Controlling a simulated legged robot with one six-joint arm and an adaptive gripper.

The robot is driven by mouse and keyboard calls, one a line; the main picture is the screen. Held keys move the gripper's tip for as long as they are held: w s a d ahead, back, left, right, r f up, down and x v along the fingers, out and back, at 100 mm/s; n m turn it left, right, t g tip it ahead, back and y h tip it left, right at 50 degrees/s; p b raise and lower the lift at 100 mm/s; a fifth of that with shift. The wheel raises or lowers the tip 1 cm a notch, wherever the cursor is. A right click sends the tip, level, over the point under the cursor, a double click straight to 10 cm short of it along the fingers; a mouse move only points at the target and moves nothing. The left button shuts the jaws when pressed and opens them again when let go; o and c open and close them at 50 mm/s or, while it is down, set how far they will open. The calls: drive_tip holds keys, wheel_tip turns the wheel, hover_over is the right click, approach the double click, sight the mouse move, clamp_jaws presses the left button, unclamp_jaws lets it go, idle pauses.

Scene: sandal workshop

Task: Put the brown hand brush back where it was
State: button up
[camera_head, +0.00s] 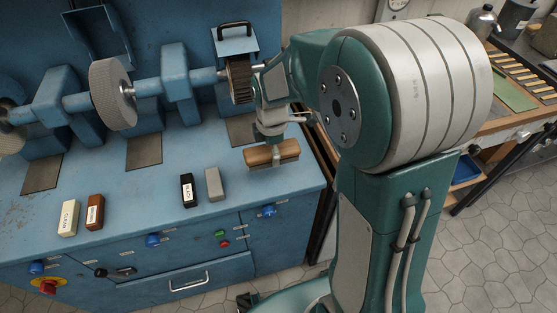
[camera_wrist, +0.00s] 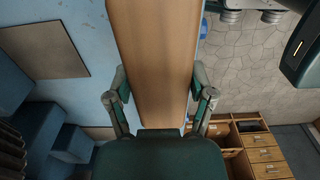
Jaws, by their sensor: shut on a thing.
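The brown hand brush (camera_head: 258,157) has a wooden back and lies crosswise in my gripper (camera_head: 270,140), over the right end of the blue bench top (camera_head: 150,195). In the wrist view the brush (camera_wrist: 155,40) runs upward from between the two fingers of my gripper (camera_wrist: 160,92). The fingers are shut on its two sides. I cannot tell whether its underside touches the bench. My gripper hides part of the brush's top.
A cream block (camera_head: 68,217), a brown block (camera_head: 95,212), a black block (camera_head: 187,190) and a grey block (camera_head: 214,184) stand along the bench front. A grinding wheel (camera_head: 112,93) and a dark brush wheel (camera_head: 240,80) are behind. Bare bench lies between the block pairs.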

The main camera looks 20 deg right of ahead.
sight(279, 168)
drive_tip(key=w+d+f, duration=0.1)
drive_tip(key=f, duration=0.1)
drive_tip(key=w+d+f, duration=0.1)
drive_tip(key=d, duration=0.1)
drive_tip(key=shift+f, duration=0.35)
drive_tip(key=shift+w+a+f, duration=0.25)
drive_tip(key=shift+a+f, duration=0.15)
drive_tip(key=shift+f, duration=0.05)
wheel_tip(279, 168, down, 3)
drive_tip(key=shift+w+a+r, duration=0.1)
drive_tip(key=shift+r, duration=0.05)
drive_tip(key=shift+f, duration=0.3)
drive_tip(key=shift+d, duration=0.6)
drive_tip(key=o, duration=0.8)
drive_tip(key=shift+f, duration=0.1)
drive_tip(key=shift+o, duration=0.8)
drive_tip(key=shift+a, duration=0.45)
drive_tip(key=shift+d, duration=0.1)
